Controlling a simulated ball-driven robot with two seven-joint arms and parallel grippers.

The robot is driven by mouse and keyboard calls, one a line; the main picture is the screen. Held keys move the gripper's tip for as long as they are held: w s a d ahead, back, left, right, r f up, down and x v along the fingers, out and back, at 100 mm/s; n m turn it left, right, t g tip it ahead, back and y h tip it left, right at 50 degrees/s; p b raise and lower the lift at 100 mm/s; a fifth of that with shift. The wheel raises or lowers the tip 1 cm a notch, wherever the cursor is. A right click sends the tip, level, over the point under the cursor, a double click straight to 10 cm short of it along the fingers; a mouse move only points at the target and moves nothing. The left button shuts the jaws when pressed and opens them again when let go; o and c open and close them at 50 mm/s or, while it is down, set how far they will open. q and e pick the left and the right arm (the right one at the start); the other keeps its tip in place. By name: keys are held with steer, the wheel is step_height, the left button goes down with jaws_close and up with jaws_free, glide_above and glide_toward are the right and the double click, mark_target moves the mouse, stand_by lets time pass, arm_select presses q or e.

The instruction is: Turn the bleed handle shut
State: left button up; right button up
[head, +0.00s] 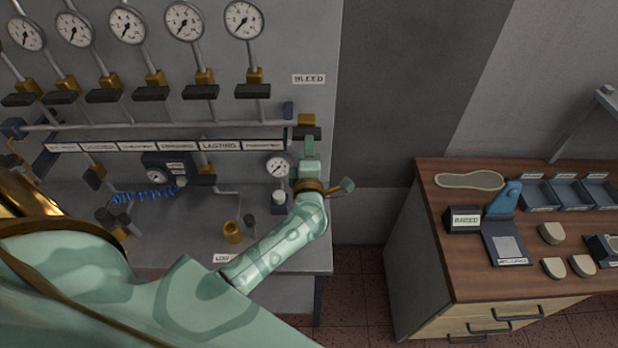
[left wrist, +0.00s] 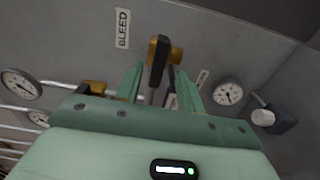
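The bleed valve has a brass body (head: 306,119) and a dark handle (head: 311,132), below the BLEED label (head: 309,79) at the right end of the upper pipe. My left gripper (head: 309,146) is just below the handle in the head view and hides part of that area. In the left wrist view, my left gripper (left wrist: 160,70) is open, its two green fingers apart. The dark handle (left wrist: 158,52) stands between the fingertip directions, with the brass body (left wrist: 177,55) behind it. I cannot tell whether a finger touches it. My right gripper is not in view.
Several gauges (head: 184,21) and dark-handled valves line the panel to the left. A small gauge (head: 278,166) sits close by my left wrist. A wooden workbench (head: 450,240) with shoe parts and trays stands at right. Floor shows between panel and bench.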

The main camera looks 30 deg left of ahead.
arm_select(q)
steer(key=b+v, duration=0.1)
steer(key=v, duration=1)
steer(key=shift+s+d, duration=0.1)
steer(key=shift+d, duration=0.05)
